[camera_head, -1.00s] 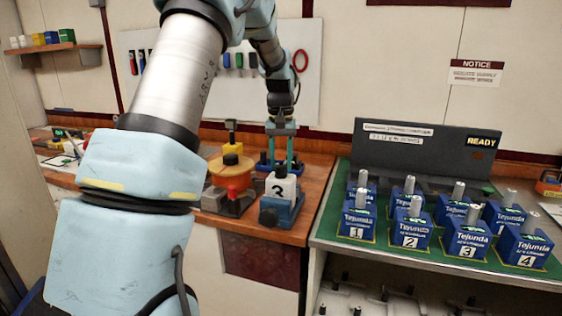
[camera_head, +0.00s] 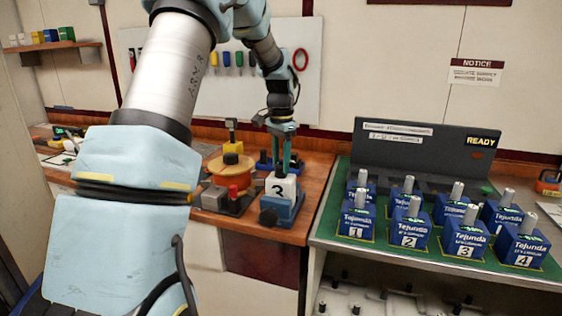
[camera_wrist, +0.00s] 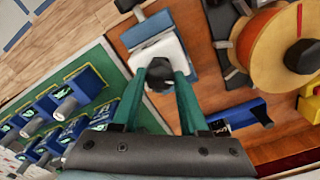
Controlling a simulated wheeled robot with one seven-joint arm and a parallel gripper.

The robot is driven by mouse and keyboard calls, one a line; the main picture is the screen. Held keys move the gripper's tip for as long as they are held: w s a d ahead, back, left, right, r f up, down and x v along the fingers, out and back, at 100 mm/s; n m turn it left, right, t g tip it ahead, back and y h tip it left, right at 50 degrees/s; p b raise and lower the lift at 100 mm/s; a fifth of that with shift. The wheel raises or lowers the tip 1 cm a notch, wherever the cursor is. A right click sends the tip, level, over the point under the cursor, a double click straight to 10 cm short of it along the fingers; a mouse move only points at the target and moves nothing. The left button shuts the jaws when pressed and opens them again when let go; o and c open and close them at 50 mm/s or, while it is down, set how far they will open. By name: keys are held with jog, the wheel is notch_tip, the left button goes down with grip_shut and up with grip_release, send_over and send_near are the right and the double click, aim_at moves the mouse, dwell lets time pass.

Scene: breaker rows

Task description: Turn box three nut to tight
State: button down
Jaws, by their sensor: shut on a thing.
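A white box marked 3 (camera_head: 284,189) sits in a blue clamp-like base (camera_head: 290,212) on the wooden bench. It also shows in the wrist view (camera_wrist: 150,52). My gripper (camera_head: 281,171) is directly above this box with its fingers pointing down. In the wrist view, my green fingers (camera_wrist: 158,76) are shut on the dark nut (camera_wrist: 158,70) on the box's top. The fingers and the head-view angle hide most of the nut. A separate blue Tejunda box with label 3 (camera_head: 467,240) stands in the front row on the green mat, away from my gripper.
An orange spool (camera_head: 231,172) stands close left of the white box. A blue block (camera_head: 266,160) lies behind. Several blue Tejunda boxes stand on the green mat (camera_head: 385,251) at right, before a dark panel (camera_head: 423,150) reading READY.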

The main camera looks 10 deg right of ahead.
aim_at(280, 164)
jog(key=shift+m, duration=0.3)
jog(key=shift+c, duration=2.1)
grip_release()
notch_tip(280, 164, up, 11)
jog(key=b, duration=0.2)
jog(key=shift+a+f, duration=0.1)
jog(key=shift+f, duration=0.05)
jog(key=s+a+f+n, duration=0.5)
jog(key=s+a+f, duration=0.3)
jog(key=s+a, duration=0.2)
jog(key=s+a+f+n+t, duration=0.1)
jog(key=s+a+f+n, duration=0.5)
jog(key=s+a, duration=0.4)
jog(key=shift+s+f+n+t, duration=0.3)
jog(key=shift+s+f, duration=0.45)
jog(key=shift+f, duration=0.1)
